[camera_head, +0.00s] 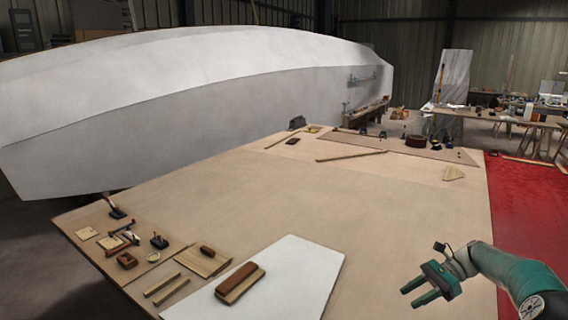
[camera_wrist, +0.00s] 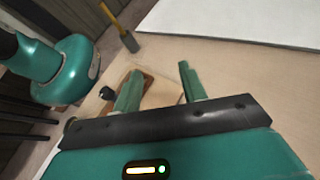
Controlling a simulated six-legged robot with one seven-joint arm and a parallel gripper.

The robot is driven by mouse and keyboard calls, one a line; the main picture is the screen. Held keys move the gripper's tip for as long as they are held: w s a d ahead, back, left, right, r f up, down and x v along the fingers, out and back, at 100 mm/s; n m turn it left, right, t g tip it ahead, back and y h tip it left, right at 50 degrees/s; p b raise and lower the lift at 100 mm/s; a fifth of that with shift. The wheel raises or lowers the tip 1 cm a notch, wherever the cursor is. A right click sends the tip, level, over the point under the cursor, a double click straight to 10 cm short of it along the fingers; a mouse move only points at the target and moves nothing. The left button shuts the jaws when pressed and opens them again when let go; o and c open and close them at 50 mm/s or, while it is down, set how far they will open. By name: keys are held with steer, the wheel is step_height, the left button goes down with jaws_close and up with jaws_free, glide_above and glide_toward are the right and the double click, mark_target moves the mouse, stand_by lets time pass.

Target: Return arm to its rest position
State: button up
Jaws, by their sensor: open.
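My gripper (camera_head: 421,291) is at the lower right of the head view, above the right part of the wooden table (camera_head: 300,205). Its two fingers are apart and nothing is between them. My green arm reaches in from the lower right corner. In the wrist view my gripper (camera_wrist: 157,85) also shows with its green fingers spread. Beyond the fingers are a pale wooden piece (camera_wrist: 160,92) and a small dark knob (camera_wrist: 107,93), apparently on the table surface.
A white panel (camera_head: 290,270) lies at the table's front with a brown block (camera_head: 241,281) on it. Several small tools and wooden pieces lie at the front left. A large white hull (camera_head: 200,100) stands behind. The table's middle is clear. A red floor area (camera_head: 525,205) is at right.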

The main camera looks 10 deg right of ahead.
steer(key=s+a+r+n+h, duration=0.35)
steer(key=a+r, duration=0.25)
steer(key=a, duration=0.4)
steer(key=s+a+r+n+h, duration=0.2)
steer(key=a+r+n+h, duration=0.3)
steer(key=a, duration=0.4)
steer(key=s+a+r+n+t+h, duration=0.2)
steer(key=s+a+n+t, duration=0.1)
steer(key=s, duration=0.6)
steer(key=s+a+r+n+t+h, duration=0.2)
steer(key=s+a+n+t, duration=0.1)
steer(key=s+a+n, duration=0.2)
steer(key=s+n, duration=0.2)
steer(key=s, duration=0.2)
steer(key=shift+s+a, duration=0.15)
steer(key=shift+s, duration=0.15)
